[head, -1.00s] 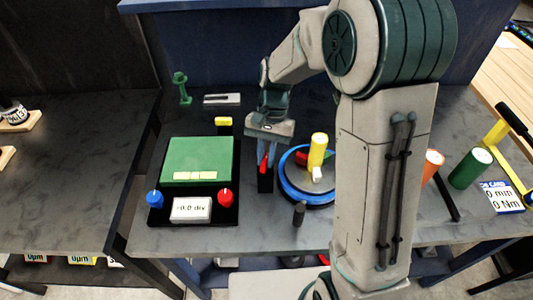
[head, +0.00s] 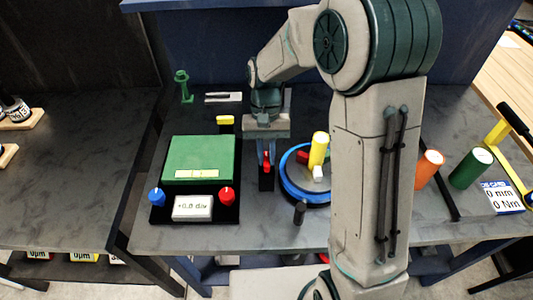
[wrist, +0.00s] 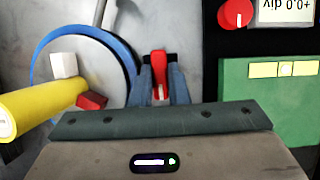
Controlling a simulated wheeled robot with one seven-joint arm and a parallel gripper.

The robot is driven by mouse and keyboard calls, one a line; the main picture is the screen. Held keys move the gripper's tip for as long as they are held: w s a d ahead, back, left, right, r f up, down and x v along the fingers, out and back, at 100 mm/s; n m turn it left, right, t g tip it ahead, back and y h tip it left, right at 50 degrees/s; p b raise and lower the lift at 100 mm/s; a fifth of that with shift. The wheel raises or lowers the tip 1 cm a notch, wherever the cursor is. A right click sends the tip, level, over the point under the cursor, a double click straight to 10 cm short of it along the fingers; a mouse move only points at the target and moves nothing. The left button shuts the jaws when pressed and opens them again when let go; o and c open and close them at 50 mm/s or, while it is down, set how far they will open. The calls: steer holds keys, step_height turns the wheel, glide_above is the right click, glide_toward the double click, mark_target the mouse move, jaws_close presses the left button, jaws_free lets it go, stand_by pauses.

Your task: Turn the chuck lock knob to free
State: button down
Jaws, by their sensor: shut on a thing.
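A red lever-shaped knob (head: 267,162) stands on a small black block (head: 266,183), between the green-topped box and the round chuck. I take it as the chuck lock knob. My gripper (head: 266,158) points down over the block, with its blue fingers on either side of the red knob. In the wrist view the knob (wrist: 159,66) shows between the two fingertips (wrist: 160,80), and the gripper is shut on it. The chuck (head: 298,190) is a blue-rimmed disc with a yellow cylinder (head: 319,150) standing on it. My arm hides part of its right side.
A dark peg (head: 300,212) stands in front of the chuck. Orange (head: 430,168) and green (head: 470,168) cylinders stand at right.

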steer(key=c, duration=1.4)
jaws_free()
steer(key=b+v, duration=0.1)
steer(key=v, duration=1.3)
steer(key=shift+s, duration=0.1)
steer(key=s+d+f+t, duration=0.1)
steer(key=s+d+t, duration=0.3)
steer(key=s, duration=0.5)
steer(key=s+d+f+t, duration=0.1)
steer(key=s+d+t, duration=0.3)
steer(key=s+d, duration=0.4)
steer(key=shift+s+f, duration=0.2)
steer(key=shift+s, duration=0.45)
